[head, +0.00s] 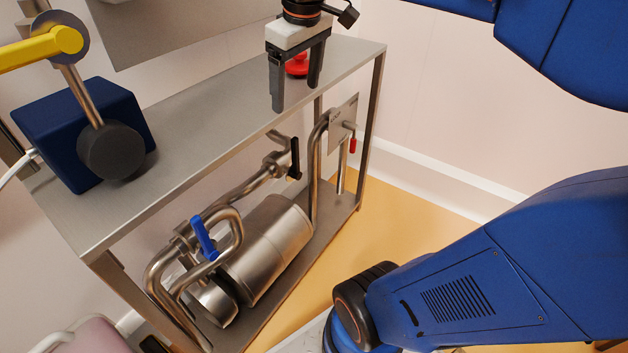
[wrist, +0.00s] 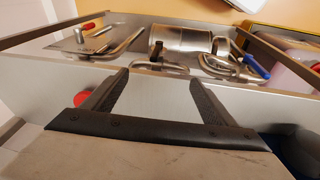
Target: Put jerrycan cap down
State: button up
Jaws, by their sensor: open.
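The red jerrycan cap (head: 298,66) rests on the steel table top, near its far right end. In the head view it shows between and behind my fingers. In the wrist view the cap (wrist: 82,98) lies outside the finger gap, left of the left finger, partly hidden. My gripper (head: 296,96) points down over the table top with its fingers apart. In the wrist view the gap of my gripper (wrist: 158,80) is empty.
The steel table top (head: 215,110) is bare between the cap and a dark blue box (head: 60,130) with a black knob and yellow handle. Below are a steel pump (head: 265,245) and pipes with a blue valve handle (head: 205,238). A pinkish container (head: 85,337) stands lower left.

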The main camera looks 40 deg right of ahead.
jog(key=s+a+f+m+t, duration=0.1)
jog(key=s+a+f, duration=0.1)
jog(key=s+f, duration=0.4)
jog(key=s+a+f+m+t, duration=0.1)
jog(key=s+a+f+m, duration=0.1)
jog(key=s+f, duration=0.5)
notch_tip(320, 180, down, 3)
jog(key=shift+a, duration=0.35)
